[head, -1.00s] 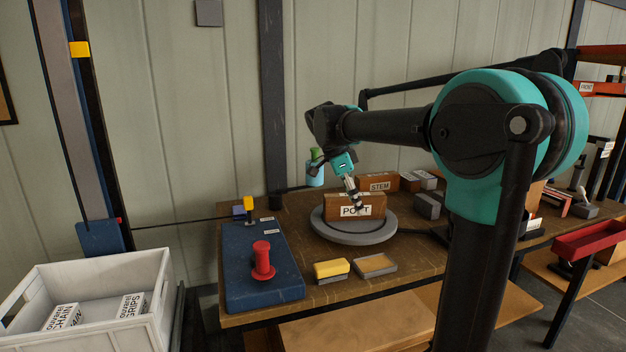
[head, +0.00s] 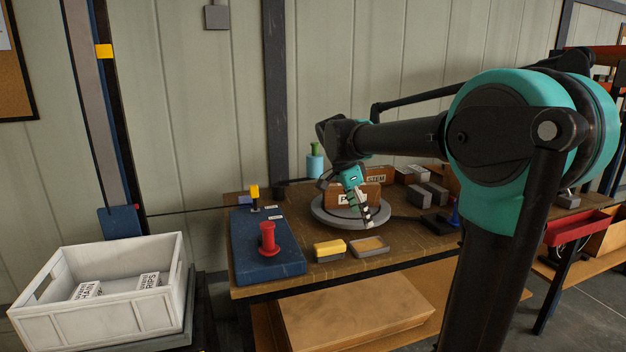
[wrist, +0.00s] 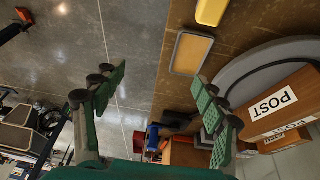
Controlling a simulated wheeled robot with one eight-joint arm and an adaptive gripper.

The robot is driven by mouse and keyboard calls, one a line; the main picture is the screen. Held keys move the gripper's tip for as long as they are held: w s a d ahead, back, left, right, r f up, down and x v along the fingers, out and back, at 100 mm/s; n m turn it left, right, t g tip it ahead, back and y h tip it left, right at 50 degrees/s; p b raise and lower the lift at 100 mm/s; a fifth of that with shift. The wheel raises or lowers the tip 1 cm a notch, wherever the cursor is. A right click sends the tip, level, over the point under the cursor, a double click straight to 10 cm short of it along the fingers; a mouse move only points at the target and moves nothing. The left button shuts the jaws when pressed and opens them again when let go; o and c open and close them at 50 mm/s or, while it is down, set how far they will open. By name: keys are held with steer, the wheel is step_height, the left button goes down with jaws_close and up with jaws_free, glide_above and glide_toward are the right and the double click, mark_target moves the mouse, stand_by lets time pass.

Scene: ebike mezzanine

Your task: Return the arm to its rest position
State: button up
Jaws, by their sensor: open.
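My gripper (head: 366,218) is above the workbench, in front of the right part of a brown POST box (head: 337,197). The box sits on a round grey turntable (head: 325,214). In the wrist view my gripper (wrist: 158,82) has its green-padded fingers wide apart, with nothing between them. The POST box (wrist: 275,107) is to the right of the fingers in that view, and the right finger overlaps the turntable's edge. My arm stretches across the bench from the right, with the elbow raised.
The workbench (head: 415,257) also holds a blue board (head: 262,262) with a red spool (head: 267,239), a yellow-topped block (head: 329,249), a STEM box (head: 378,174) and grey blocks (head: 428,193). A white crate (head: 120,314) stands at left. Open floor (wrist: 145,30) shows beside the bench.

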steer(key=s+d+f+n+t+y, duration=0.1)
steer(key=s+d+f+n+y, duration=0.1)
steer(key=s+f+n, duration=0.5)
steer(key=s+d+f+n+t+y, duration=0.2)
steer(key=s+f+n, duration=0.6)
steer(key=s+f, duration=0.5)
step_height(320, 180, down, 3)
steer(key=shift+d+f+t, duration=0.1)
steer(key=shift+d+t, duration=0.2)
steer(key=shift+d, duration=0.6)
stand_by(0.6)
